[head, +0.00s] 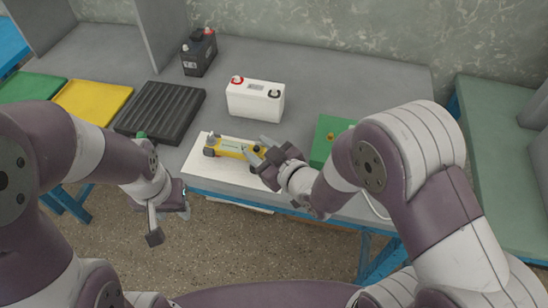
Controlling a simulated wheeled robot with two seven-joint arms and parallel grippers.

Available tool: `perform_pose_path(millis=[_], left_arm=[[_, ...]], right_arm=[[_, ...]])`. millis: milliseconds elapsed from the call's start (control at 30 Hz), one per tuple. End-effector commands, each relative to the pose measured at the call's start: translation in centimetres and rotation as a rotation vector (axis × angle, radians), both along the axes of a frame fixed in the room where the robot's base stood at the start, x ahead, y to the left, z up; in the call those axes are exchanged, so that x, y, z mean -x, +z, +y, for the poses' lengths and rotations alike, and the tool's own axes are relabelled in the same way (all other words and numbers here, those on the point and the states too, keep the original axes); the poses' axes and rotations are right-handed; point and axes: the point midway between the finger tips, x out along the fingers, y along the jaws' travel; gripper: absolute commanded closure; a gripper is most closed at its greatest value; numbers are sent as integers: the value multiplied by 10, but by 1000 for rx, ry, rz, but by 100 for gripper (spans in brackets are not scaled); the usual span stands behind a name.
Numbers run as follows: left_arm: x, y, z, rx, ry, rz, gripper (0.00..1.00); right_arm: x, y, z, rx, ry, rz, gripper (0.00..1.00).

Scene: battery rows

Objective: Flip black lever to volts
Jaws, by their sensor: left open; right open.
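A yellow tester (229,146) lies on a white board (198,164) at the front of the grey table. The black lever named in the task is too small or hidden to make out; my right gripper covers the tester's right end. My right gripper (257,149) is open, its fingers at or just above that end; I cannot tell if they touch it. My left gripper (170,222) is open and empty, low in front of the table's edge, apart from the tester.
A white battery (255,100) and a black battery (199,53) stand behind the tester. A black ribbed tray (160,112), a yellow tray (92,101) and a green tray (32,87) lie left. A green block (325,137) is at right. The table's back right is clear.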

Motion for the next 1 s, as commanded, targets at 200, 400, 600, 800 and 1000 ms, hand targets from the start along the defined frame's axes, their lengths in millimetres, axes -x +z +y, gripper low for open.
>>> perform_pose_path(millis=[200, 400, 600, 800, 1000], left_arm=[[0, 7, 0, 0, 0, 0, 57], [0, 16, 0, 0, 0, 0, 57], [0, 18, 0, 0, 0, 0, 57], [0, 17, 0, 0, 0, 0, 57], [0, 17, 0, 0, 0, 0, 57]], right_arm=[[41, 17, -29, 0, -3, 0, 58], [77, 29, -54, 0, -3, 2, 58], [90, 32, -61, -1, 0, 1, 58], [90, 32, -61, 0, 1, 0, 58], [90, 32, -61, 0, 1, 0, 58]])
